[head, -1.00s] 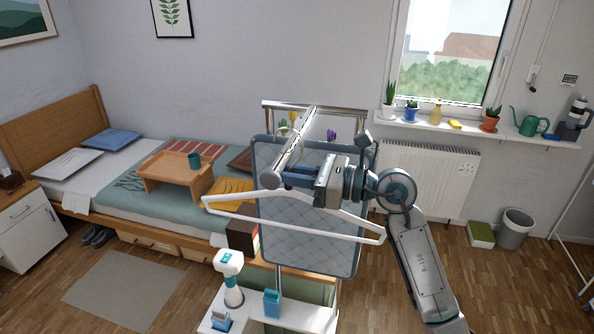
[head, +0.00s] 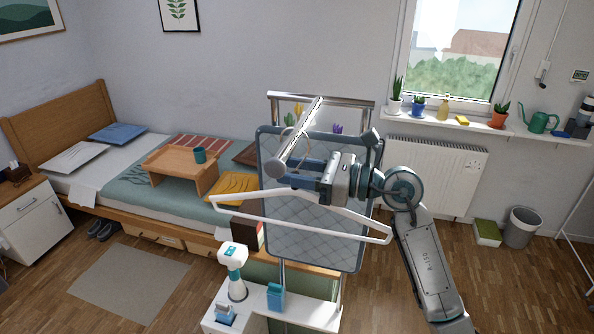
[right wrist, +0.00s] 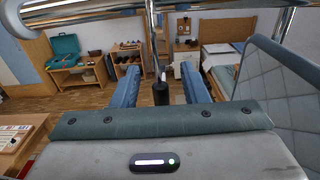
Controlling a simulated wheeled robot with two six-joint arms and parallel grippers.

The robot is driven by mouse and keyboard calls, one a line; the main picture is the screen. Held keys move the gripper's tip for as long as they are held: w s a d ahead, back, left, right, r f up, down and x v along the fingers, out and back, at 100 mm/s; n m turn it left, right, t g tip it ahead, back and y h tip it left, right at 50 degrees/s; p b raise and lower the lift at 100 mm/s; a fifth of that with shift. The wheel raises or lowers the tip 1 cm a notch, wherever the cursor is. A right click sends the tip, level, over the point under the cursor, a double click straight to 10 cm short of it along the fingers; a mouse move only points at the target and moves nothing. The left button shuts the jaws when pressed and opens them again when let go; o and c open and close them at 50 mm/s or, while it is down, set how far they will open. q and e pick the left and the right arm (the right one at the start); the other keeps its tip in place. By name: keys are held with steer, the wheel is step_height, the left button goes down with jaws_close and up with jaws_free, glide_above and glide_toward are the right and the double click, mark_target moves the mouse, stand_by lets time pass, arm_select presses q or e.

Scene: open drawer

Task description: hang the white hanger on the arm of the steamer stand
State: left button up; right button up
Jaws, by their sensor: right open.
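The white hanger (head: 340,217) is below the chrome arm of the steamer stand (head: 301,136), in front of the quilted board, slightly tilted. In the right wrist view, its thin metal stem (right wrist: 150,22) rises between my fingers toward the chrome bar (right wrist: 85,11), with a dark collar (right wrist: 160,93) lower down. The hook's top is cut off there, so its seat on the arm is not clearly seen. My right gripper (head: 297,173) is open around the stem; gaps show beside it in the right wrist view (right wrist: 160,75). My left gripper is out of view.
The grey quilted board (head: 315,232) stands close behind the hanger. A bed with a wooden tray (head: 180,160) lies behind left. Plants line the windowsill at right.

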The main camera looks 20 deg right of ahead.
steer(key=shift+s+d+f+b, duration=0.15)
steer(key=shift+s+d+b, duration=0.05)
steer(key=shift+d+b, duration=0.2)
steer(key=b+v, duration=0.3)
steer(key=v, duration=0.2)
steer(key=shift+s+d, duration=0.1)
steer(key=b+v, duration=0.3)
steer(key=shift+s+d, duration=0.15)
steer(key=shift+s+d+b, duration=0.35)
steer(key=shift+d, duration=0.1)
